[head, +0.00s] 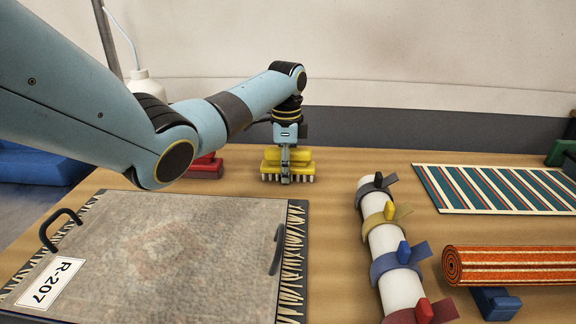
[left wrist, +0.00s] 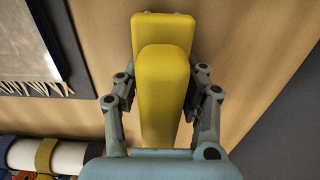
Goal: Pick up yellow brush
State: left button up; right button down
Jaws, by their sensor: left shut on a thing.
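The yellow brush (head: 273,163) is at the back of the wooden table in the head view, with its pale bristles facing down. My left gripper (head: 285,178) comes down on it from above and is shut on its raised grip. In the left wrist view, the yellow brush (left wrist: 163,80) lies between the two fingers of my left gripper (left wrist: 161,90). I cannot tell whether the bristles touch the table. My right gripper is not in view.
A grey rug on a tray (head: 150,250) labelled R-207 lies front left. A red-handled brush (head: 207,168) stands left of the yellow one. A white roll with coloured straps (head: 383,240), a striped rug (head: 500,188) and an orange rolled rug (head: 520,265) lie right.

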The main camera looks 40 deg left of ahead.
pick_arm(q)
jog(key=shift+c, duration=0.3)
jog(key=shift+r, duration=0.2)
jog(key=shift+w+r, duration=0.1)
jog(key=shift+r, duration=0.15)
jog(key=r, duration=0.3)
jog(key=shift+d+r, duration=0.35)
jog(key=shift+r, duration=0.05)
jog(key=d+r+p, duration=0.1)
jog(key=d+r, duration=0.2)
jog(key=d, duration=0.2)
jog(key=s+d+r+p, duration=0.1)
jog(key=d+r, duration=0.2)
jog(key=d, duration=0.3)
jog(key=shift+s+r+p, duration=0.15)
jog(key=shift+r+p, duration=0.05)
jog(key=shift+p, duration=0.2)
